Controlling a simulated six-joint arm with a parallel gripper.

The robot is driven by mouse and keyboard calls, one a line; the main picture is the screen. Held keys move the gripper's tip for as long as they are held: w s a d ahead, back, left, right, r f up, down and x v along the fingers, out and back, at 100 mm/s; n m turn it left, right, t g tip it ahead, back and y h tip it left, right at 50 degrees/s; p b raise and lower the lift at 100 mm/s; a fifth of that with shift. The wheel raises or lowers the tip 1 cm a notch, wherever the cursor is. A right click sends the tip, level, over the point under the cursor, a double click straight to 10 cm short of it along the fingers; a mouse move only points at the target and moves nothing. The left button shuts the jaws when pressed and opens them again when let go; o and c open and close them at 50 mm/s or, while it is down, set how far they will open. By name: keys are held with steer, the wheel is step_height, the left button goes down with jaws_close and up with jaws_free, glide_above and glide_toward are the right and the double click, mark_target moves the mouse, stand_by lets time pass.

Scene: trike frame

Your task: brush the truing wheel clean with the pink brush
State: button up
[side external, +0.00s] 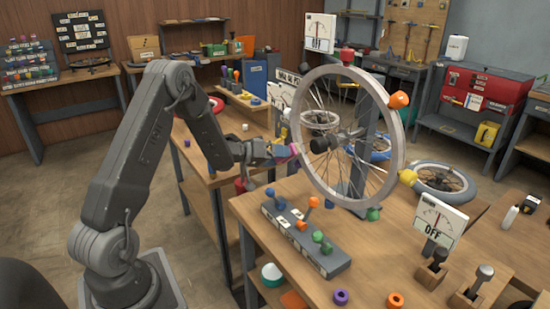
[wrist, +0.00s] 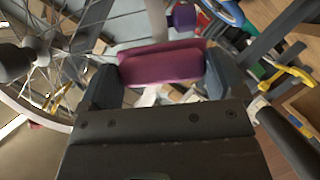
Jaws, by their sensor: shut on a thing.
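The truing wheel (side external: 400,150) stands upright above the workbench, a large grey rim with thin spokes and a dark hub. In the wrist view its spokes and rim (wrist: 38,115) fill the left side. My gripper (side external: 288,151) is at the left side of the wheel, near the rim and roughly at hub height. It is shut on the pink brush (wrist: 162,63), which lies across between the two fingers in the wrist view. In the side view only a small pink bit of it shows at the fingertips. I cannot tell whether the brush touches the wheel.
Red (side external: 347,56), orange (side external: 399,99), yellow (side external: 408,177) and green (side external: 373,214) knobs sit around the rim. A grey block with coloured levers (side external: 318,261) lies on the bench below. A gauge reading OFF (side external: 440,217) stands at right. Purple (side external: 341,297) and orange (side external: 395,300) rings lie in front.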

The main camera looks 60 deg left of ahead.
steer(key=shift+w, duration=0.6)
steer(key=shift+a+r, duration=0.5)
steer(key=shift+r, duration=0.7)
steer(key=shift+a+r, duration=0.45)
steer(key=shift+r, duration=0.7)
steer(key=shift+a+r, duration=0.5)
steer(key=shift+r, duration=0.7)
steer(key=shift+f, duration=0.1)
steer(key=shift+d+f, duration=0.5)
steer(key=shift+f, duration=0.65)
steer(key=shift+d+f, duration=0.45)
steer(key=shift+f, duration=0.7)
steer(key=shift+d+f, duration=0.5)
steer(key=shift+f, duration=0.65)
steer(key=shift+s, duration=0.2)
steer(key=shift+s, duration=2.9)
steer(key=shift+s, duration=0.1)
steer(key=shift+s, duration=1.35)
